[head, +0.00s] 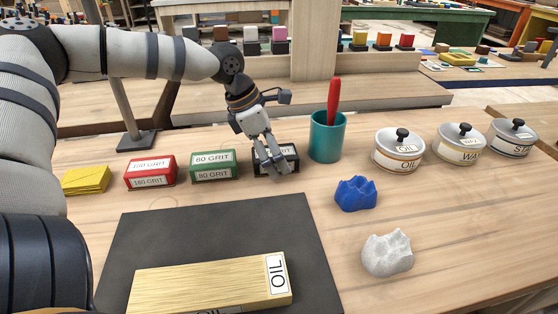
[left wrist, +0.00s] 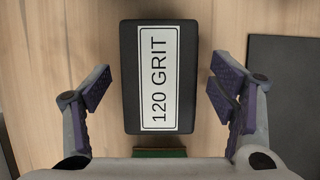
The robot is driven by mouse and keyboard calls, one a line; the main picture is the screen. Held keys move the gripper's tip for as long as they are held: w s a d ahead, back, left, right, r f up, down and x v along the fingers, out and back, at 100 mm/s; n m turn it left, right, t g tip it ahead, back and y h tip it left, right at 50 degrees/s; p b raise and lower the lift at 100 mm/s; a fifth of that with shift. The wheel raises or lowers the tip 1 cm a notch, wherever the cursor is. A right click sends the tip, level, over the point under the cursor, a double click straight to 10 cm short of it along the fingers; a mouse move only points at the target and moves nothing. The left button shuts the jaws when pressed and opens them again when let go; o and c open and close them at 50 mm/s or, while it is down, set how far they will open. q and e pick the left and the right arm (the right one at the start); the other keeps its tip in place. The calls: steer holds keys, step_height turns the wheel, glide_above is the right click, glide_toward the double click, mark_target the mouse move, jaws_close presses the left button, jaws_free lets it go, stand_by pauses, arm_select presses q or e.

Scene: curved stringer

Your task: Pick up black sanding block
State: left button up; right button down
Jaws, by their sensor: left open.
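The black sanding block (head: 289,152) sits on the bench, in the row to the right of the green block, and my left gripper partly hides it in the head view. In the left wrist view the black block (left wrist: 129,75) lies between the two fingers with its white "120 GRIT" label facing the camera. My left gripper (head: 271,164) is open above the block. In the left wrist view its fingers (left wrist: 161,90) stand apart on either side, with gaps to the block. My right gripper is not in view.
A green 80 grit block (head: 214,167), a red block (head: 150,171) and a yellow pad (head: 86,181) stand left. A teal cup (head: 326,142) with a red handle is close right. A dark mat (head: 220,235) bears an OIL-labelled wooden board (head: 205,286). Blue cloth (head: 356,194) and tins (head: 398,154) lie right.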

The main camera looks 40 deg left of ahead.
arm_select(q)
steer(key=shift+w+d+f, duration=0.1)
steer(key=shift+f, duration=0.15)
steer(key=shift+r, duration=0.15)
steer(key=shift+f, duration=0.25)
steer(key=c, duration=1.4)
